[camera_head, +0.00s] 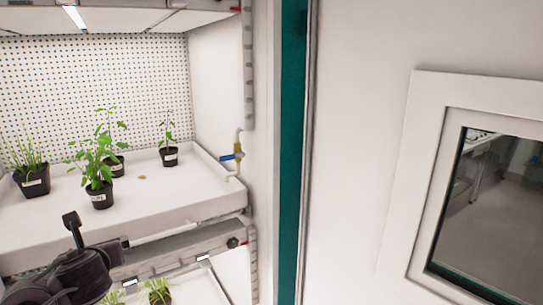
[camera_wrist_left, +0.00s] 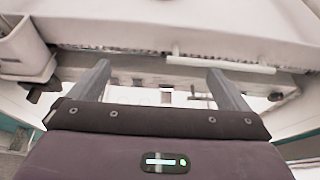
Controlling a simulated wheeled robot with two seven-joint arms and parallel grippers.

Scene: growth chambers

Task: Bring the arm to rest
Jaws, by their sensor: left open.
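My left arm reaches in at the lower left of the head view, with its dark left gripper (camera_head: 84,255) in front of the chamber shelf's front edge. In the left wrist view the two fingers of this gripper (camera_wrist_left: 160,82) stand wide apart with nothing between them. Behind the fingers are the shelf's pale underside and front rail. My right gripper is in neither view.
A white tray (camera_head: 190,204) on the shelf holds several potted plants, among them a leafy one (camera_head: 99,195) near the front. A blue-handled valve (camera_head: 231,157) is at its right. More seedlings (camera_head: 157,291) stand below. A white windowed door panel (camera_head: 350,130) fills the right.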

